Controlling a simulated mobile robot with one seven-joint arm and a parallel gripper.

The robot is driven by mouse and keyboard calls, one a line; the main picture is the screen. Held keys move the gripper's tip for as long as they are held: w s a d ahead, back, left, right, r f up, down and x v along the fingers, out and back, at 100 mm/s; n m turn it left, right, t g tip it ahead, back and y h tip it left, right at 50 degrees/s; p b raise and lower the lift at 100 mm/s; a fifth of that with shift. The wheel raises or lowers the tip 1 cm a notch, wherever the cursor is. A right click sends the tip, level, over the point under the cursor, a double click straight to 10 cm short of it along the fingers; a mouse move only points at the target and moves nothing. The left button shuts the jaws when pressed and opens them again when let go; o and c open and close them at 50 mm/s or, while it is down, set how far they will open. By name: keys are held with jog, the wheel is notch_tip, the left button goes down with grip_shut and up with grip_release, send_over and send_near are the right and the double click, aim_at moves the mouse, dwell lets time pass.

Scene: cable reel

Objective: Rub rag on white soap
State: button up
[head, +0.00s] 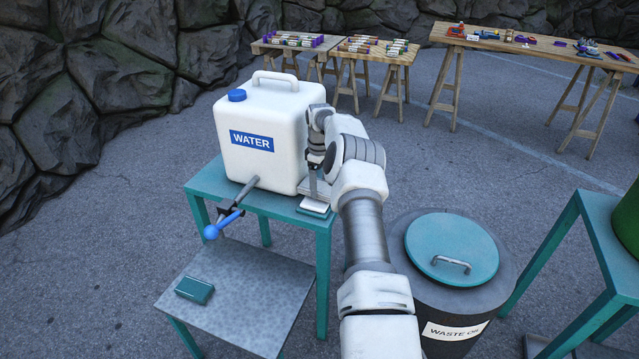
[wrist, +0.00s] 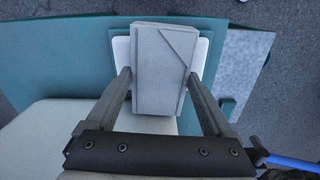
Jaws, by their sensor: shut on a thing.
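The rag (wrist: 157,65) is a flat grey folded cloth with a diagonal fold line. My gripper (wrist: 159,76) is shut on it, one finger at each side edge. The white soap (wrist: 121,50) lies directly under the rag, and its pale edges show on both sides. In the head view the white soap (head: 314,206) is at the front right corner of the teal table (head: 262,205), beside the water canister. My gripper (head: 314,186) points down just above it there, with the grey rag (head: 316,191) partly hidden. I cannot tell if rag and soap touch.
The white water canister (head: 262,115) stands close left of my gripper, with a blue-handled tap (head: 225,222) at its front. A green block (head: 194,289) lies on the lower grey shelf (head: 245,310). A waste oil drum (head: 451,250) stands right. Tables with small items are behind.

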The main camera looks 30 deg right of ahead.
aim_at(320, 186)
jog(key=shift+f+b, duration=0.35)
jog(key=shift+f, duration=0.2)
dwell(1.3)
jog(key=shift+r, duration=0.1)
jog(key=shift+r+p, duration=2)
jog(key=shift+r, duration=1.5)
jog(key=shift+s+f, duration=0.1)
